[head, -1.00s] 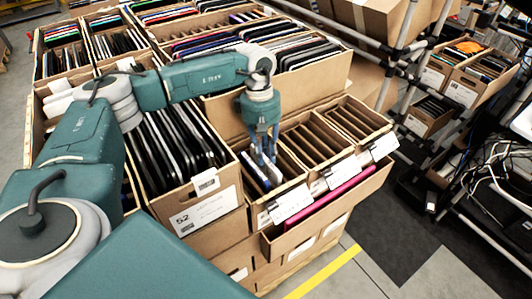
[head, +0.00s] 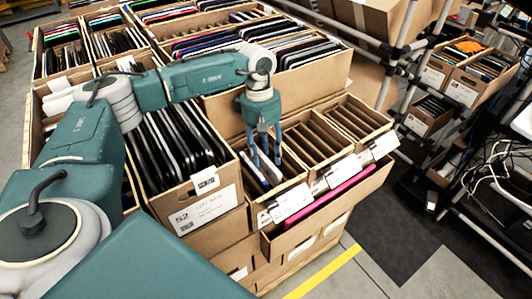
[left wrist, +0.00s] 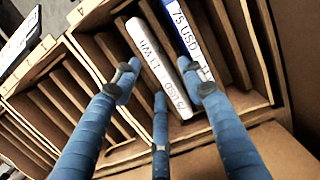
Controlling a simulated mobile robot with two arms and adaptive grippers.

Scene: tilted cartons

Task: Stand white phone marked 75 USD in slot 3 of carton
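The white phone (left wrist: 148,58), with dark 75 USD lettering along its edge, stands tilted in a slot of the carton (left wrist: 238,117) in the left wrist view. In the head view it shows small (head: 269,168) below my left gripper. A blue-edged phone (left wrist: 181,26), also marked 75 USD, stands beside it in the same carton. My left gripper (left wrist: 163,85) is open, with its fingers spread around the white phone's near end. It also shows above the carton in the head view (head: 267,158). I cannot tell the slot number. My right gripper is not in view.
Neighbouring cartons (head: 312,141) with empty slots stand to the right. A carton marked 52 (head: 196,210), full of dark devices, stands close on the left. A pink item (head: 343,186) lies in a front box. White labels hang on the carton fronts.

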